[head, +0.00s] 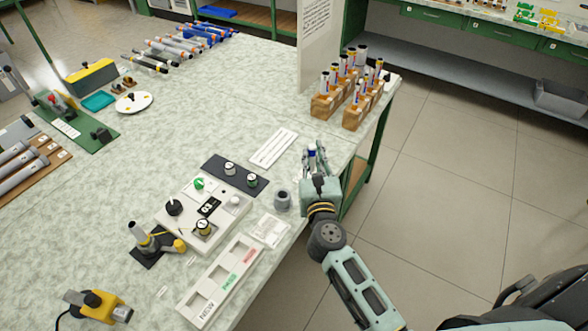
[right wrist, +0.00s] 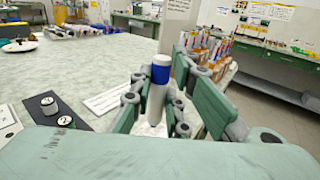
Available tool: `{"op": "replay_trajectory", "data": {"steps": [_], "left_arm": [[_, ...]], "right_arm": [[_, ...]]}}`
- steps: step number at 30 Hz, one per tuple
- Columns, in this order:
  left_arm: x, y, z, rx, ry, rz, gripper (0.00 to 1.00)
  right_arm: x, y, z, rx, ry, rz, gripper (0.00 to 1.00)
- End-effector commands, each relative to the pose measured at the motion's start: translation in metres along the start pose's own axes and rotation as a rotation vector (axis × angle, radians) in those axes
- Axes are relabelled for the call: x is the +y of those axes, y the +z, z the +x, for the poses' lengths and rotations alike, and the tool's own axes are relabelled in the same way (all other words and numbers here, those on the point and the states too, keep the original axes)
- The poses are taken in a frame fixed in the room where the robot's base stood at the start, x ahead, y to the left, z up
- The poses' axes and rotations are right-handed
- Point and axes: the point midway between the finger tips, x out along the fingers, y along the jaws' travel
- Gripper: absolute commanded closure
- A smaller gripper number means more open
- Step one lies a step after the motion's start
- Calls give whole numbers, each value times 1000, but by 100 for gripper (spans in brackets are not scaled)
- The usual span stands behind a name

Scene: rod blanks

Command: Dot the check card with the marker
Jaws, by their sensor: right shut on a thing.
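My right gripper (head: 315,158) is shut on a white marker with a blue band; the marker (right wrist: 157,98) stands nearly upright between the fingers in the right wrist view. The gripper is at the table's right edge, to the right of a white lined card (head: 273,148). That card also shows left of the marker in the right wrist view (right wrist: 107,101). A second white card (head: 269,230) with small print lies nearer, by the table edge. I cannot tell which one is the check card. My left gripper is not in view.
Wooden blocks (head: 326,107) holding several markers stand at the far right corner, beside an upright white panel (head: 315,45). The table's middle is clear.

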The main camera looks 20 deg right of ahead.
Motion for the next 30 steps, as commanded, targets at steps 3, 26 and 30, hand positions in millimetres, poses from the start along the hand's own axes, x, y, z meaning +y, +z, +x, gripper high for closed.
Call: {"op": "replay_trajectory", "data": {"steps": [3, 26, 30], "left_arm": [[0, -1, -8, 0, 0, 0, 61], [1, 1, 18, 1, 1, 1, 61], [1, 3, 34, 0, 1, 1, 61]], "right_arm": [[-16, 12, 6, -1, 1, -2, 100], [-11, -39, 36, 0, 2, -1, 100], [-12, -56, 36, 0, 1, -1, 100]]}}
